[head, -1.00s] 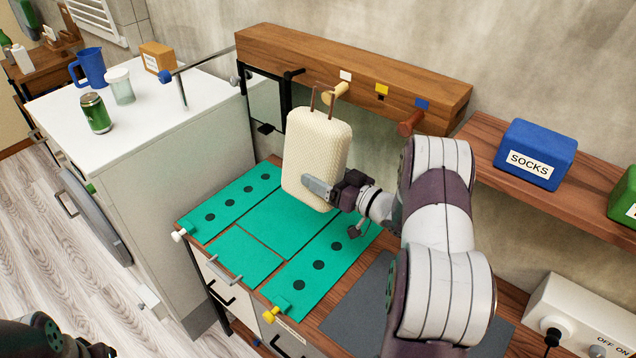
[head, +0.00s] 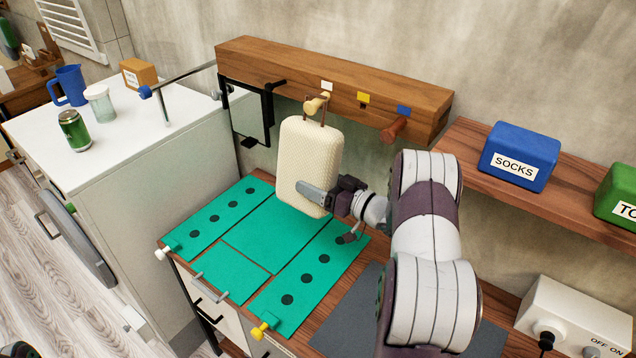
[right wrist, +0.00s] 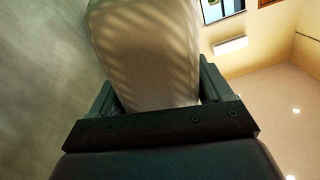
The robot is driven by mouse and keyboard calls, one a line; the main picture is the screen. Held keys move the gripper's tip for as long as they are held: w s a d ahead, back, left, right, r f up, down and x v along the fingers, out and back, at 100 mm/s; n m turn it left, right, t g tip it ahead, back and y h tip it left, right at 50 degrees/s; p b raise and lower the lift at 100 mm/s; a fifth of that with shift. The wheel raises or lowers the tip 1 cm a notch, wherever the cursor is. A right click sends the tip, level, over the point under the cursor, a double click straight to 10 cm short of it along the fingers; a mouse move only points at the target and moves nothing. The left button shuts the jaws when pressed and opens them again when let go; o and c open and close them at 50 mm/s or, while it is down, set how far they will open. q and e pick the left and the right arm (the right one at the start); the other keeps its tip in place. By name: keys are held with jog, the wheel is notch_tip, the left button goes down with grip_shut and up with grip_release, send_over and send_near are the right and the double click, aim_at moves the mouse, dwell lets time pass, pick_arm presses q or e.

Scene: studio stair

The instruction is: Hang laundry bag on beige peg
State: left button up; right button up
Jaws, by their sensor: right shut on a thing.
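The cream laundry bag (head: 312,155) is upright in front of the rail, above the green mat. My right gripper (head: 310,192) is shut on its lower part; the bag also fills the space between the fingers in the right wrist view (right wrist: 150,50). The beige peg (head: 314,105) sticks out from the wooden rail just above the bag. The bag's thin brown loop (head: 323,112) crosses the peg in the head view. I cannot tell whether it is around the peg or only in front.
The wooden rail (head: 330,75) also carries a black peg (head: 275,85) to the left and a brown peg (head: 394,130) to the right. A small mirror (head: 248,115) hangs at left. The shelf at right holds a blue socks box (head: 519,155). The green mat (head: 240,262) is clear.

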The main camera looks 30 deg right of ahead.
jog(key=o, duration=1.2)
jog(key=shift+o, duration=0.2)
jog(key=b+v, duration=0.2)
jog(key=v, duration=1)
jog(key=shift+s+d+b, duration=0.2)
jog(key=shift+s+b, duration=0.1)
jog(key=shift+b, duration=0.1)
